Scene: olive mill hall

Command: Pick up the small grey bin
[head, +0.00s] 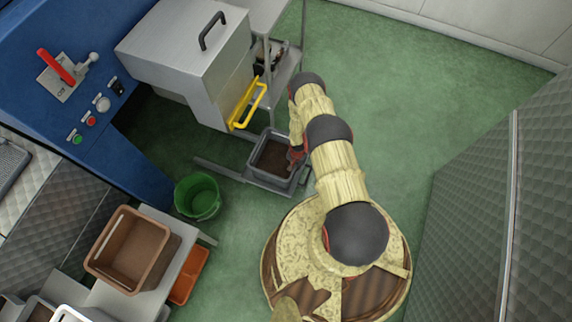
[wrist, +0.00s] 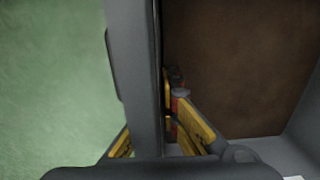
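The small grey bin (head: 253,152) has a dark brown inside and sits upright on a low grey stand in the head view. My gripper (head: 296,157) is at the bin's right wall. In the wrist view, the bin's grey wall and rim (wrist: 138,60) run between my fingers. One yellow finger of my gripper (wrist: 170,112) is inside the bin, against the wall. The other is outside and partly hidden under the rim. The fingers look shut on the wall, with the outer contact hidden. I see no gap under the bin.
A green bucket (head: 198,197) stands left of the stand. A brown crate (head: 106,278) rests on a grey bench, with an orange tray (head: 189,274) beside it. A metal machine with a yellow handle (head: 248,103) is behind the bin. Green floor (head: 410,110) is clear to the right.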

